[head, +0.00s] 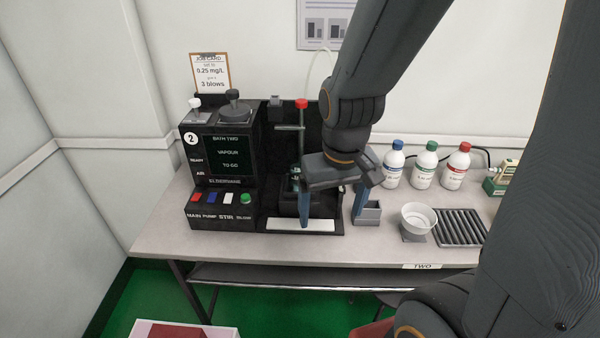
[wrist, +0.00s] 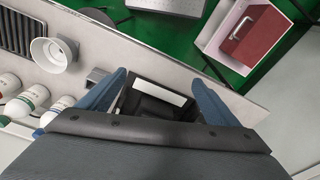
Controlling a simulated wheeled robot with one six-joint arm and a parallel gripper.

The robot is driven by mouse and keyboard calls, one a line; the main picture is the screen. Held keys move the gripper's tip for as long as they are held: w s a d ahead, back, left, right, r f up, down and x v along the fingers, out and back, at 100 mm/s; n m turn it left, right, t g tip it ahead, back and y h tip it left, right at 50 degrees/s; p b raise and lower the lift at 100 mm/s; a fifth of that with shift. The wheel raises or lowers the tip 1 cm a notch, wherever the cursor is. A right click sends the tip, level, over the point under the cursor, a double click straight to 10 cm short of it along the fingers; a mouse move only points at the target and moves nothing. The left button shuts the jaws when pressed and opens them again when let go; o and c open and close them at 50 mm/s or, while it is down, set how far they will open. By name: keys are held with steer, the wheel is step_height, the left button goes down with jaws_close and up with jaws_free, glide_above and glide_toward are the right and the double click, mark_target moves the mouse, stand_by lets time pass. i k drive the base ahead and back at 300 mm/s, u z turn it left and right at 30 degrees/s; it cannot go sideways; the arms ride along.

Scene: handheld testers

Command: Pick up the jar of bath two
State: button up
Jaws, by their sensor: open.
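The bath two unit (head: 222,160) is a black tester with a "2" badge and a screen reading "BATH TWO, VAPOUR, TO GO". To its right is a dark bay with a white front strip (head: 300,226); the strip also shows in the wrist view (wrist: 160,93). My gripper (head: 332,216) points down over this bay, its two blue fingers spread apart. In the wrist view the gripper (wrist: 160,77) has the dark bay between its fingers. I cannot make out a jar clearly in either view; my gripper and wrist hide much of the bay.
A red-topped post (head: 301,104) stands close left of my wrist. A small grey holder (head: 369,212), a white bowl (head: 418,217), a ribbed black rack (head: 460,227) and several capped bottles (head: 425,167) stand to the right. The table's front edge is near.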

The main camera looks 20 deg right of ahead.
mark_target(294, 155)
steer(key=z, duration=0.75)
steer(key=k, duration=1.15)
steer(key=z, duration=0.85)
